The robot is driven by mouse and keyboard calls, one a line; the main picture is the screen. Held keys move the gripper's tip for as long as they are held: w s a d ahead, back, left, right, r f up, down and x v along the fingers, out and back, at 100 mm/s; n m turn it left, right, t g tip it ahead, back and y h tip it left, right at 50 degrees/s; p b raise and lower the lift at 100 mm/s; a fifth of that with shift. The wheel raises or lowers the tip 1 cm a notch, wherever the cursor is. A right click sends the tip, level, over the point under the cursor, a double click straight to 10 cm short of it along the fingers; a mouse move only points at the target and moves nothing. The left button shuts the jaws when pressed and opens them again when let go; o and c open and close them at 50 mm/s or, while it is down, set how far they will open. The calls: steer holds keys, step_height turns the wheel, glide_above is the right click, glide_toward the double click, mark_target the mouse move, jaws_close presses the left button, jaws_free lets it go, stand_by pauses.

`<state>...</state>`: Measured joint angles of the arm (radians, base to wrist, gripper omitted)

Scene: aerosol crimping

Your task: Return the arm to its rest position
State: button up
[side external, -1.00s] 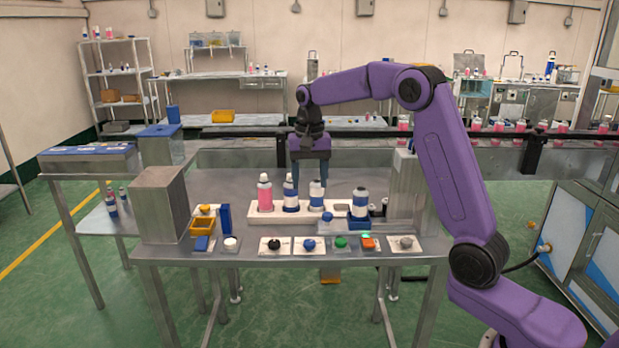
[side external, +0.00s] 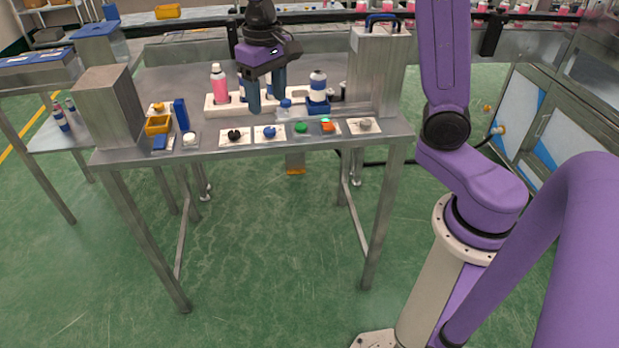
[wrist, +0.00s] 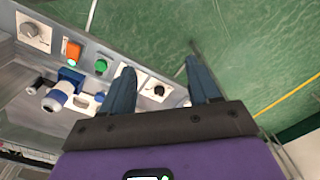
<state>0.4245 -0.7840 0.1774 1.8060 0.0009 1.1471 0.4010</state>
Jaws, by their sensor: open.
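My gripper (side external: 266,98) is open and empty, pointing down above the front part of the steel table (side external: 170,88). Its fingers overlap blue-and-white bottles in the white rack (side external: 209,106) and partly hide them. A pink bottle (side external: 218,84) stands upright at the rack's left. A blue-and-white bottle (side external: 317,86) stands in a blue holder (side external: 318,107) at the right. A small clear, blue-capped item (side external: 285,109) is right of the fingers.
Along the front edge are a black knob (side external: 234,135), a blue knob (side external: 268,132), a green button (side external: 301,127), an orange switch (side external: 327,125) and a grey knob (side external: 365,124). Metal boxes stand at left (side external: 108,105) and right (side external: 377,75). Green floor (side external: 260,240) in front is clear.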

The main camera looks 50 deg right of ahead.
steer(key=s+f+n, duration=0.2)
steer(key=s+n, duration=0.4)
steer(key=s, duration=0.7)
steer(key=s+d+f+n, duration=0.1)
steer(key=s+f+n, duration=0.2)
steer(key=s+n, duration=0.4)
steer(key=s, duration=0.7)
steer(key=shift+s, duration=0.2)
